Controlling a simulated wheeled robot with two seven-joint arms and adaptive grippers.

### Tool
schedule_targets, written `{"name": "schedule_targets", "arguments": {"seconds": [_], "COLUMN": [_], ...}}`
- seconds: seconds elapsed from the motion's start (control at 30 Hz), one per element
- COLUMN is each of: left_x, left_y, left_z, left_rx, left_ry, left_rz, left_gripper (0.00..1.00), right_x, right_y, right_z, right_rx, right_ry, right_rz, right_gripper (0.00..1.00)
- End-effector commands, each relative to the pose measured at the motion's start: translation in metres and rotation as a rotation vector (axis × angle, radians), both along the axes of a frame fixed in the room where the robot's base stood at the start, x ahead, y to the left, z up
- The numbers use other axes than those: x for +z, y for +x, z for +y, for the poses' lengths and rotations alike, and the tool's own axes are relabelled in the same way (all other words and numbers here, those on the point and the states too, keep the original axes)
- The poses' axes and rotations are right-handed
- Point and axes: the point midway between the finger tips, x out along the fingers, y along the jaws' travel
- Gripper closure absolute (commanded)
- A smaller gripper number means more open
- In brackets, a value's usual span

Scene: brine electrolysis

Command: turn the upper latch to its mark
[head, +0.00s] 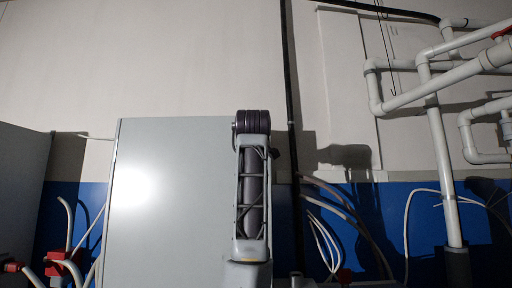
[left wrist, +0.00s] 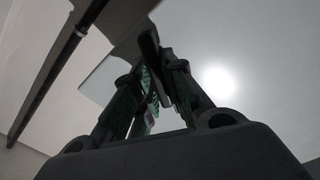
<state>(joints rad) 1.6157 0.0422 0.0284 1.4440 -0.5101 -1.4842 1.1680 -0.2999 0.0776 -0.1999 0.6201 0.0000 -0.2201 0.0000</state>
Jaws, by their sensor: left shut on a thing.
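A pale grey cabinet door (head: 165,215) stands left of centre in the head view, and its smooth face with a bright glare spot also shows in the left wrist view (left wrist: 255,75). In the left wrist view my left gripper (left wrist: 155,78), with green-lined fingers, is shut on a dark upright handle, the upper latch (left wrist: 149,46), near the door's edge. In the head view one of my arm links stands over the door's right edge and hides that area, so the latch does not show there. I cannot see the mark. My right gripper is in neither view.
A dark vertical pipe (head: 291,110) runs on the wall right of the door. White pipes (head: 440,150) fill the right side. Pale cables (head: 345,215) hang low against the blue wall band. Another grey cabinet (head: 22,190) stands at the far left.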

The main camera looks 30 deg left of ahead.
Motion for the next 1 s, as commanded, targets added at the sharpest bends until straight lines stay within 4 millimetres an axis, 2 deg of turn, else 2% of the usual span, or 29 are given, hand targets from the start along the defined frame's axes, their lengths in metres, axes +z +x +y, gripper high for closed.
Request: {"name": "schedule_targets", "arguments": {"seconds": [0.2,0.5,1.0], "left_x": [-0.0015,-0.0033,-0.0045], "left_y": [0.0005,0.0003,0.0000], "left_z": [-0.0002,0.0006,0.0014], "left_rx": [-0.002,0.000,0.002], "left_ry": [-0.169,-0.322,-0.372], "left_rz": [-0.100,-0.193,-0.223], "left_gripper": [1.00,1.00,1.00], "right_x": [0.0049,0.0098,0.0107], "right_y": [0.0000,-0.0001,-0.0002], "right_z": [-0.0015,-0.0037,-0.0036], "right_rx": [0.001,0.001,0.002], "right_ry": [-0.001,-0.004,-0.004], "right_rz": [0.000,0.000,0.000], "right_gripper": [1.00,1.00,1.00]}}
